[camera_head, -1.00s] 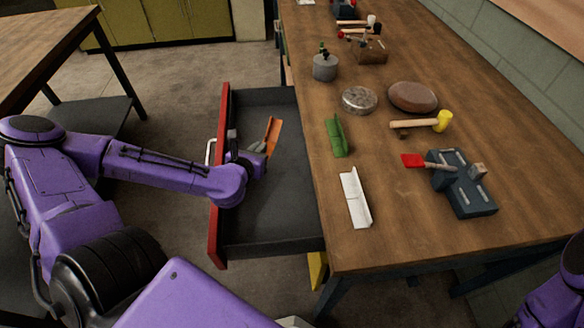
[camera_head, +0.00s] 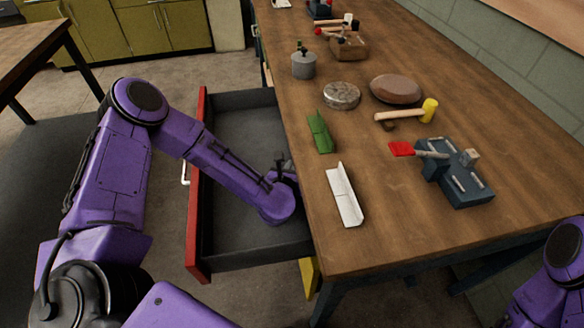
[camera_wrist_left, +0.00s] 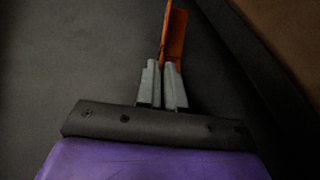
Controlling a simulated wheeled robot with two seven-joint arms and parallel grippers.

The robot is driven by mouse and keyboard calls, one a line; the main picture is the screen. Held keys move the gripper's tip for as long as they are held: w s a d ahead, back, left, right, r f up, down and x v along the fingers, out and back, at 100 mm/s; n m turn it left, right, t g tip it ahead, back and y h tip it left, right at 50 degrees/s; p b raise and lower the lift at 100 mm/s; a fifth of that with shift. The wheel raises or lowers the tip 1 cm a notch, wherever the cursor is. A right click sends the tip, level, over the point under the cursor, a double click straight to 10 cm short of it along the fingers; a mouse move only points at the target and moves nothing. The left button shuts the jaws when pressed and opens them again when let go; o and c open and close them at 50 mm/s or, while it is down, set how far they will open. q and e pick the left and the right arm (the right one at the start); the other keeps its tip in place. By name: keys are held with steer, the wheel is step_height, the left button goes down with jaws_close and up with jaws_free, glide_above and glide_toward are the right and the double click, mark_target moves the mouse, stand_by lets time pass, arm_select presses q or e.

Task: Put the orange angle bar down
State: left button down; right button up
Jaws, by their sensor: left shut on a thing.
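The orange angle bar (camera_wrist_left: 175,35) shows in the left wrist view, sticking out beyond the fingertips of my left gripper (camera_wrist_left: 167,75), which is shut on its near end. In the head view my left gripper (camera_head: 281,165) is at the right side of the open drawer, close to the table edge, and the orange bar is hidden there. Dark grey drawer floor lies behind the bar in the wrist view. I cannot tell how high the bar is above it. My right gripper is not in view; only part of my right arm shows at the lower right.
The open drawer (camera_head: 197,225) has a red front and looks empty. On the wooden table (camera_head: 400,240) are a white angle bar (camera_head: 344,195), a green angle bar (camera_head: 319,132), a blue fixture (camera_head: 458,178), a yellow-headed mallet (camera_head: 428,110) and a brown oval block (camera_head: 396,88).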

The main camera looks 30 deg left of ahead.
arm_select(q)
steer(key=shift+s+a+f, duration=0.1)
steer(key=c, duration=1.3)
jaws_free()
steer(key=shift+o, duration=0.2)
steer(key=shift+r, duration=0.35)
steer(key=b+v, duration=0.1)
steer(key=v, duration=0.9)
steer(key=shift+s, duration=0.35)
steer(key=shift+s+r, duration=0.25)
steer(key=shift+s, duration=0.25)
